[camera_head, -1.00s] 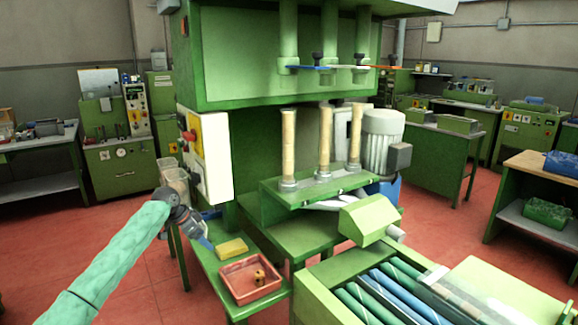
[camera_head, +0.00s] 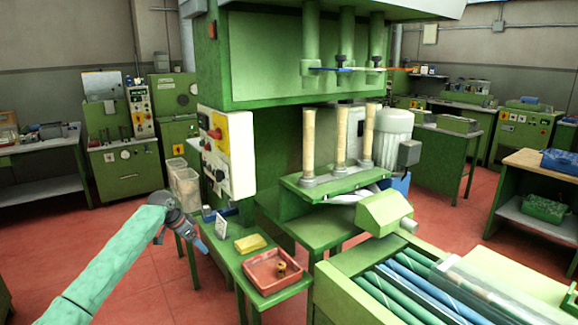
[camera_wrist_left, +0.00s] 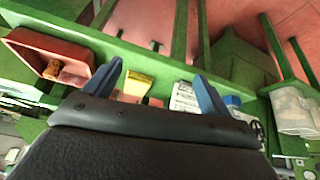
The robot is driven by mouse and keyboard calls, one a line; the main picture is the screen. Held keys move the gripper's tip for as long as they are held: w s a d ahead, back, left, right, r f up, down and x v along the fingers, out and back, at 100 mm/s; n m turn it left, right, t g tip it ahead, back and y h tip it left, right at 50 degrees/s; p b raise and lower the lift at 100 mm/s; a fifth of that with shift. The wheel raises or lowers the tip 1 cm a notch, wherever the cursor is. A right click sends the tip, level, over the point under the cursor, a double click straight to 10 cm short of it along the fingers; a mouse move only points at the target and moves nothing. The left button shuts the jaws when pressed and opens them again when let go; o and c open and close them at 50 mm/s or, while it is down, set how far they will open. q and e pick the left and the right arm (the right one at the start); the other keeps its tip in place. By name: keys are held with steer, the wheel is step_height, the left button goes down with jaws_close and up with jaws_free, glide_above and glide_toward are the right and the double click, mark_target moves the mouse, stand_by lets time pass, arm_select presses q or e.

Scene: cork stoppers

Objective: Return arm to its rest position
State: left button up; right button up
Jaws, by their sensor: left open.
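My left arm, in a pale green sleeve, comes in from the lower left of the head view. Its gripper (camera_head: 199,246) is at the left edge of the small green table (camera_head: 262,303), to the left of the yellow block. In the left wrist view the two blue fingers (camera_wrist_left: 155,88) stand wide apart with nothing between them in their grip. A red tray (camera_head: 272,284) with cork pieces (camera_head: 281,268) lies on the small table; the tray also shows at the upper left of the left wrist view (camera_wrist_left: 50,45). My right gripper is not in view.
A yellow block (camera_head: 250,243) and a small white card (camera_head: 221,227) are on the small table. Clear bins (camera_head: 184,185) stand behind the gripper. The green machine (camera_head: 290,60) rises to the right, its control panel (camera_head: 226,155) close by. Red floor is open at left.

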arm_select(q)
steer(key=s+d+r+n+t+y, duration=0.1)
steer(key=d+r+t+y, duration=0.1)
steer(key=r, duration=0.4)
steer(key=s+d+r+n+t+y, duration=0.1)
steer(key=s+d+r+t, duration=0.1)
steer(key=r, duration=0.4)
steer(key=s+d+f+t, duration=0.1)
steer(key=s+d+t, duration=0.1)
steer(key=s+d, duration=0.6)
steer(key=s+d+f+n+g, duration=0.1)
steer(key=s+d+f+g, duration=0.1)
steer(key=s+f, duration=0.9)
steer(key=s+d+f+n+g, duration=0.2)
steer(key=s+f, duration=0.9)
steer(key=s, duration=1.3)
steer(key=s+d+f+n+g, duration=0.1)
steer(key=s+d+f+g, duration=0.1)
steer(key=s+f, duration=0.9)
steer(key=s+g, duration=0.1)
steer(key=s, duration=0.5)
steer(key=shift+s+f+n+h, duration=0.3)
steer(key=shift+s+n, duration=0.1)
steer(key=shift+c, duration=0.4)
